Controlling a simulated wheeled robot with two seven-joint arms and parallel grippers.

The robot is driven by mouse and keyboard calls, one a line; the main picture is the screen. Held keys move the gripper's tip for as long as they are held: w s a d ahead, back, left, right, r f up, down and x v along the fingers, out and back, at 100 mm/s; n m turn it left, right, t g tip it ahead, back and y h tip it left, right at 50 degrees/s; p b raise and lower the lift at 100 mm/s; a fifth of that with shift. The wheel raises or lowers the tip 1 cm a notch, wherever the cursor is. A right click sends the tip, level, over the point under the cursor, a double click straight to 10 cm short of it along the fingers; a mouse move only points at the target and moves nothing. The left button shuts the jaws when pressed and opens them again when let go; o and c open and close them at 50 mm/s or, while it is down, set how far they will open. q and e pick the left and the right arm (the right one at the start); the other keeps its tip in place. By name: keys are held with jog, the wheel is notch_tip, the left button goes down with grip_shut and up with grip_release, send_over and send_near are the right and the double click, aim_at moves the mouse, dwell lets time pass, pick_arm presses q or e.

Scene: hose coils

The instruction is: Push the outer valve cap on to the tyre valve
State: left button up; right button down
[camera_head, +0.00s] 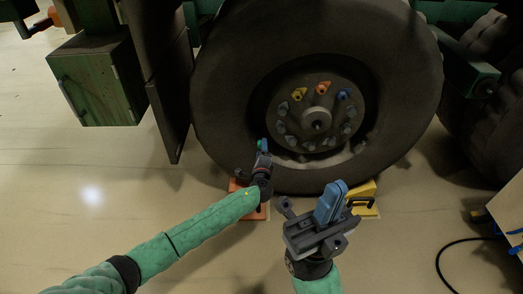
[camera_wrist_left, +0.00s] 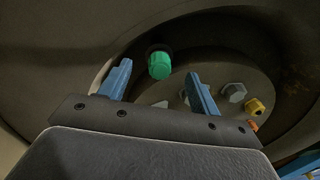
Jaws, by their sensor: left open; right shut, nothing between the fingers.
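The big dark tyre and wheel (camera_head: 215,85) stand in front of me. A green cap (camera_wrist_left: 159,63) with a dark ring behind it shows at the wheel rim in the left wrist view. I cannot tell how far it is seated on the valve, and the valve stem is hidden. My left gripper (camera_head: 262,147) is at the lower left of the rim, its blue fingers open. In the left wrist view the cap lies between the fingertips or just beyond them, with a gap on each side. My right gripper (camera_head: 331,201) is shut and empty, in front of the tyre's lower right.
The hub (camera_head: 316,122) carries several nuts, with yellow, orange and blue pieces on top. An orange block (camera_head: 240,212) and a yellow block (camera_head: 366,192) sit at the tyre's foot. A green cabinet (camera_head: 98,78) is at left. A black hose (camera_head: 441,262) lies at right.

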pick_arm(q)
jog(key=shift+s, duration=0.5)
jog(key=shift+s+f+p, duration=0.1)
jog(key=shift+s+p, duration=0.2)
jog(key=shift+s, duration=0.45)
jog(key=shift+s, duration=0.65)
jog(key=s+p, duration=0.1)
jog(key=s, duration=0.6)
jog(key=shift+s+f+p, duration=0.2)
jog(key=shift+s+p, duration=0.1)
jog(key=shift+s, duration=0.1)
jog(key=shift+a, duration=0.1)
